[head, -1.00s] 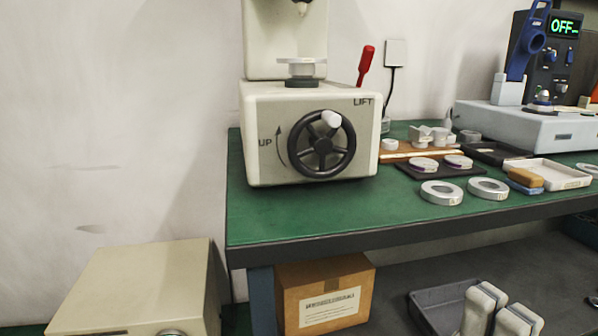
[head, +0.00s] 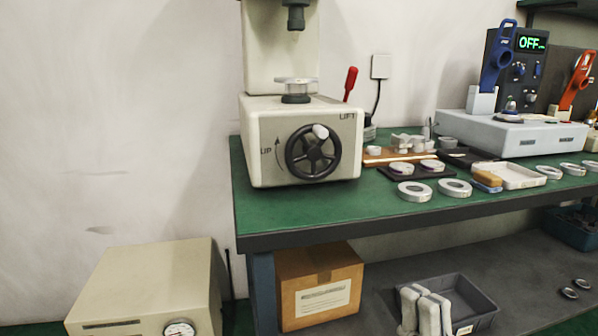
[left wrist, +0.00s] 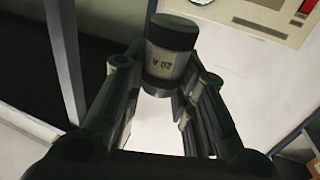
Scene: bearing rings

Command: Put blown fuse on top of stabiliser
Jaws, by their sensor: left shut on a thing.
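The blown fuse (left wrist: 172,62) is a short cylinder with a dark cap and a pale band marked "20 A". In the left wrist view my left gripper (left wrist: 160,95) is shut on it, with the fuse between its dark fingers. The left gripper is not seen in the head view. A beige box with a round dial, which looks like the stabiliser (head: 150,285), stands low at the left, its top bare.
The green bench (head: 290,217) carries a lift press with a handwheel (head: 313,152), metal rings (head: 414,191) and a white tray (head: 512,176). A cardboard box (head: 318,285) and a grey bin (head: 478,305) sit below. A pale panel with labels (left wrist: 265,15) shows in the left wrist view.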

